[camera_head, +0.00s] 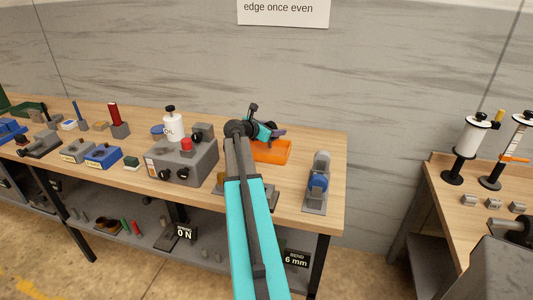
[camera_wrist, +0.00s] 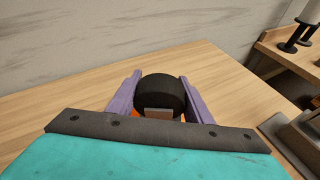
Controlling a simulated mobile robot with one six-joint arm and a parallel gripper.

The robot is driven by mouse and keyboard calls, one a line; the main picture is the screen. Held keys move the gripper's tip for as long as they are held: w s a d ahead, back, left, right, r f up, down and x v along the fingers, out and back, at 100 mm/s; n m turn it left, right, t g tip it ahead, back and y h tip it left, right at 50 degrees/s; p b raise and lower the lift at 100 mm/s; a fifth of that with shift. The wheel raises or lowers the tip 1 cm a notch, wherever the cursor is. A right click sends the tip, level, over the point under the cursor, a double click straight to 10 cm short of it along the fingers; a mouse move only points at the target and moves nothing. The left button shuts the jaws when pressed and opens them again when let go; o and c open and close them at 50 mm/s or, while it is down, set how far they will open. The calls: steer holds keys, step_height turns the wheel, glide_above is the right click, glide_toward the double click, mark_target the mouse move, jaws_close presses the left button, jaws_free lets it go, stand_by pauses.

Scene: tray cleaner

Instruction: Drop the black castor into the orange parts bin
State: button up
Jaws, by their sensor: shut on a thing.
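The black castor (camera_wrist: 160,92) is held between the two purple fingers of my gripper (camera_wrist: 156,95) in the wrist view. My gripper is shut on it, with a finger at each side. In the head view my gripper (camera_head: 276,133) is over the orange parts bin (camera_head: 272,152), near the back of the wooden bench. Small parts of the orange bin (camera_wrist: 190,116) show below and beside the castor in the wrist view; the rest is hidden by the castor and my gripper. I cannot tell the castor's height above the bin.
A grey box with a red button (camera_head: 183,160) stands left of my arm, and a white oil bottle (camera_head: 173,125) behind it. A grey stand with a blue roller (camera_head: 317,184) is at the right.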

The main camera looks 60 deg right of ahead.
steer(key=o, duration=1.4)
steer(key=shift+c, duration=0.2)
steer(key=shift+a, duration=0.15)
steer(key=b+v, duration=0.2)
steer(key=v, duration=1.1)
steer(key=shift+a, duration=0.25)
